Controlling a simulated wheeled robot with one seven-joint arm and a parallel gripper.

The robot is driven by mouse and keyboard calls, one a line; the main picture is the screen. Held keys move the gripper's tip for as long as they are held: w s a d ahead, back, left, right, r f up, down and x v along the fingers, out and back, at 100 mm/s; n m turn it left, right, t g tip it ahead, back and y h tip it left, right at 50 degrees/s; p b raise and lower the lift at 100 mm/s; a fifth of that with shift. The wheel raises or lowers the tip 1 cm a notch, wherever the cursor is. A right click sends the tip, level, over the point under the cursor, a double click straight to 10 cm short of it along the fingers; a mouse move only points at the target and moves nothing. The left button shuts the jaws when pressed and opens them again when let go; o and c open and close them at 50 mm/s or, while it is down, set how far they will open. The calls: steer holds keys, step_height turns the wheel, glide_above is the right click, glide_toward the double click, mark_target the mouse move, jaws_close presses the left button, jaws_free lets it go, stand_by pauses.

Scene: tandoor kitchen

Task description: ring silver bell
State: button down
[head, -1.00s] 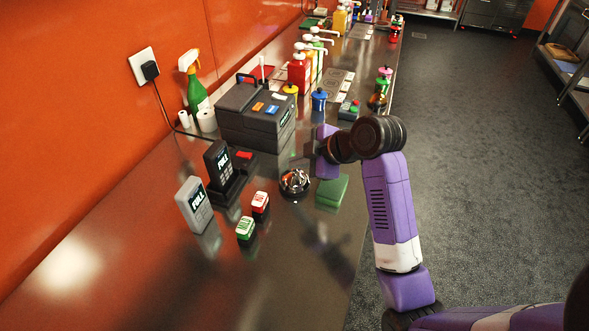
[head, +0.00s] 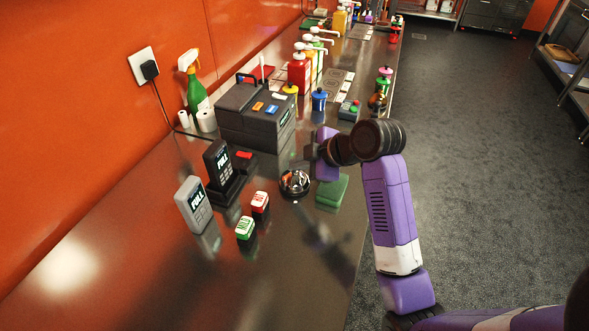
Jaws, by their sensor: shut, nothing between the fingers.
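The silver bell (head: 295,184) is a shiny dome on a dark base. It stands on the dark, glossy counter, left of a green block (head: 332,191). My gripper (head: 311,158) is shut and empty, pointing left from the purple and black arm. It is above and behind the bell in the head view, with a gap between them in the picture. The exact height of the fingers over the bell is hard to tell.
Left of the bell are small red (head: 260,202) and green (head: 244,228) boxes and two keypad devices. A dark grey printer-like machine (head: 258,120) stands behind. Bottles and jars line the back. The front counter (head: 240,290) is clear.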

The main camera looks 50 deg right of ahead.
steer(key=shift+r+p, duration=0.85)
step_height(320, 180, up, 5)
steer(key=p, duration=0.4)
stand_by(1.1)
